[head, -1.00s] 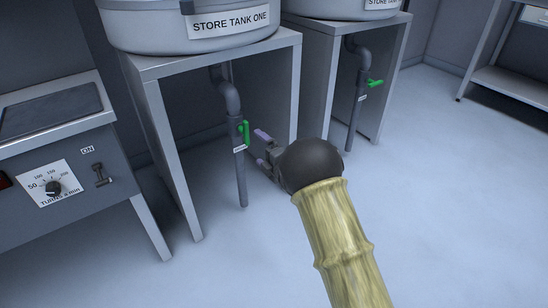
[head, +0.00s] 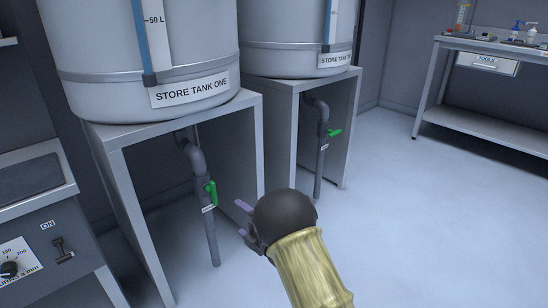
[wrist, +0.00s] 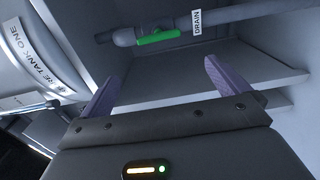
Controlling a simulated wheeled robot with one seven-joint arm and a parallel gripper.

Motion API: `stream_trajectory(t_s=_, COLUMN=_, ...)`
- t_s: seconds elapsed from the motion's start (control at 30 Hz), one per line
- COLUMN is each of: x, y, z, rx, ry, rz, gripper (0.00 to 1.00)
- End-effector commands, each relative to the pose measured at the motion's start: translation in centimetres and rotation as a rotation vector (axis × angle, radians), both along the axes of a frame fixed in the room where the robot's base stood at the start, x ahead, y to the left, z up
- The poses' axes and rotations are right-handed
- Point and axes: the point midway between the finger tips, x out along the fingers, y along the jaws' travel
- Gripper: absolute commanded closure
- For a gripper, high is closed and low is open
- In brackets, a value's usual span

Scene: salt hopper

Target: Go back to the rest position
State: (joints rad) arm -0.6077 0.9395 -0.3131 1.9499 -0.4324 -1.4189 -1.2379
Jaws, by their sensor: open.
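My gripper (head: 242,220) is open and empty, with its two purple fingers spread apart. In the head view it is in front of the store tank one stand (head: 180,120), to the right of the drain pipe with the green valve handle (head: 211,193). In the wrist view the fingers (wrist: 160,88) point toward the same pipe, whose green handle (wrist: 158,37) and DRAIN label (wrist: 196,22) lie beyond the fingertips, apart from them. Nothing is between the fingers.
Store tank one (head: 145,60) stands on its stand; a second tank (head: 295,45) is behind it with its own green valve handle (head: 334,133). A control panel (head: 40,245) is at the left. A workbench (head: 490,45) is at the back right. The floor (head: 420,210) at right is clear.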

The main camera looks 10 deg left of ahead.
Motion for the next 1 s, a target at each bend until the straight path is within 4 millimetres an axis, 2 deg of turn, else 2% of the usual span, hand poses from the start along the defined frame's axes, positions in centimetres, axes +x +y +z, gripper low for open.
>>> stream_trajectory(t_s=0.17, x=1.3, y=-3.3, z=2.7, rx=0.023, ry=0.127, rz=-0.116, gripper=0.0)
stream_trajectory(t_s=0.3, x=2.1, y=-8.6, z=5.6, rx=0.08, ry=0.345, rz=-0.304, gripper=0.0)
stream_trajectory(t_s=0.47, x=0.9, y=-15.2, z=8.4, rx=0.187, ry=0.617, rz=-0.542, gripper=0.0)
stream_trajectory(t_s=0.57, x=-1.0, y=-19.0, z=10.0, rx=0.266, ry=0.781, rz=-0.689, gripper=0.0)
stream_trajectory(t_s=0.7, x=-5.0, y=-23.7, z=12.0, rx=0.391, ry=1.002, rz=-0.899, gripper=0.0)
stream_trajectory(t_s=0.77, x=-7.1, y=-25.4, z=12.8, rx=0.448, ry=1.093, rz=-0.989, gripper=0.0)
stream_trajectory(t_s=0.9, x=-12.7, y=-28.6, z=14.7, rx=0.58, ry=1.289, rz=-1.196, gripper=0.0)
stream_trajectory(t_s=1.0, x=-16.6, y=-30.1, z=15.8, rx=0.664, ry=1.402, rz=-1.329, gripper=0.0)
